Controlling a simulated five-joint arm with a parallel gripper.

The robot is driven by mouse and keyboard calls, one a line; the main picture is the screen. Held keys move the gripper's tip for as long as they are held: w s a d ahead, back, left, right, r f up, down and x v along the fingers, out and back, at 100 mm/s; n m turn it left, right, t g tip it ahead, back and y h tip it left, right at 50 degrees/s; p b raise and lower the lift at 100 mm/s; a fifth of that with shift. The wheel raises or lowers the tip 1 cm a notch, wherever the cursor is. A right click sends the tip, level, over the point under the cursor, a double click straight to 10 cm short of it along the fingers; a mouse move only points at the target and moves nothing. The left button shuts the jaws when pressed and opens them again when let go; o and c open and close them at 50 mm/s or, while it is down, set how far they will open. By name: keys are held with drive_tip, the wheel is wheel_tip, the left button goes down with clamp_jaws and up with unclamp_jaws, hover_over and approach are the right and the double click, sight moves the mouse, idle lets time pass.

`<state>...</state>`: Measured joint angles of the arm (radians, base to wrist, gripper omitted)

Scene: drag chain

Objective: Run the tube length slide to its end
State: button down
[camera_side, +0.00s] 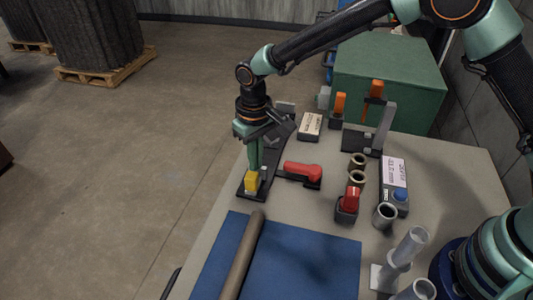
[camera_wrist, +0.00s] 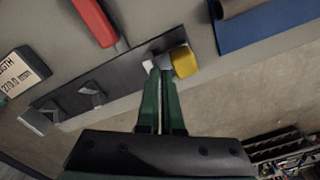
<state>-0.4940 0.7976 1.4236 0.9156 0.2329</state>
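The tube length slide is a dark rail (camera_side: 264,163) along the table's left edge, with a yellow block (camera_side: 251,183) at its near end. In the wrist view the rail (camera_wrist: 105,80) runs diagonally, and the yellow block (camera_wrist: 184,61) is at its upper right end. My gripper (camera_side: 255,168) points down over this end. Its green fingers (camera_wrist: 159,72) are together with only a thin line between them, and nothing shows in them. The tips are beside the yellow block; I cannot tell whether they touch it. A small display box (camera_wrist: 20,73) reads "LENGTH" and about 270.0 mm.
A red lever (camera_side: 303,170) lies just right of the rail. A blue mat (camera_side: 310,262) with a brown tube (camera_side: 242,255) is in front. Short tubes, a red switch (camera_side: 350,199) and orange-handled clamps (camera_side: 376,90) stand to the right. Open floor lies left of the table.

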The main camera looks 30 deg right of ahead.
drive_tip(key=shift+s+d+f, duration=0.1)
drive_tip(key=shift+f, duration=0.2)
drive_tip(key=shift+w+d, duration=0.4)
drive_tip(key=shift+d, duration=0.1)
wheel_tip(320, 180, up, 8)
drive_tip(key=shift+w+r, duration=0.15)
drive_tip(key=shift+r, duration=0.05)
idle(0.5)
drive_tip(key=s+d+r+m+t, duration=0.1)
drive_tip(key=s+d+r, duration=0.2)
drive_tip(key=d+r, duration=0.35)
drive_tip(key=s+d+r+m+t, duration=0.1)
drive_tip(key=s+d+r+t, duration=0.15)
drive_tip(key=d+r, duration=0.35)
drive_tip(key=s+d+m+t, duration=0.1)
drive_tip(key=s+d+t, duration=0.1)
drive_tip(key=s+d, duration=0.8)
drive_tip(key=shift+s+f, duration=0.15)
drive_tip(key=shift+s, duration=0.2)
